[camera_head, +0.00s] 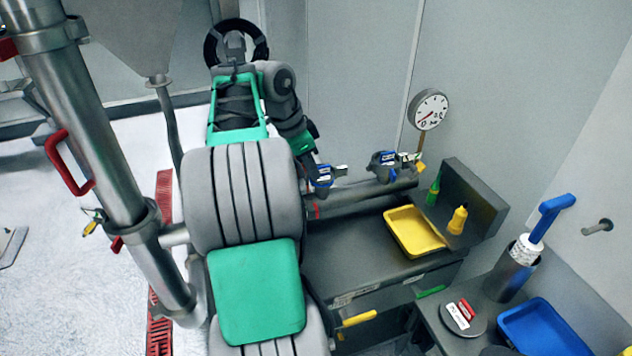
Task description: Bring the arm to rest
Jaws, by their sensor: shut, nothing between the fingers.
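My arm (240,195), grey and green, rises folded through the middle of the head view. Its lower part is a ribbed grey link with a green panel (256,290). Above it a green frame and a grey joint lead to the dark end of the arm. My gripper (306,147) appears there, small and partly hidden behind the arm, near the left blue clamp (324,176). It is shut and empty. I cannot tell whether it touches the clamp or the pipe behind it.
A steel pipe with a red handle (68,162) stands left of my arm. To the right are a dark bench with a yellow tray (415,233), a yellow bottle (457,219), a gauge (428,110) and a blue tray (541,331).

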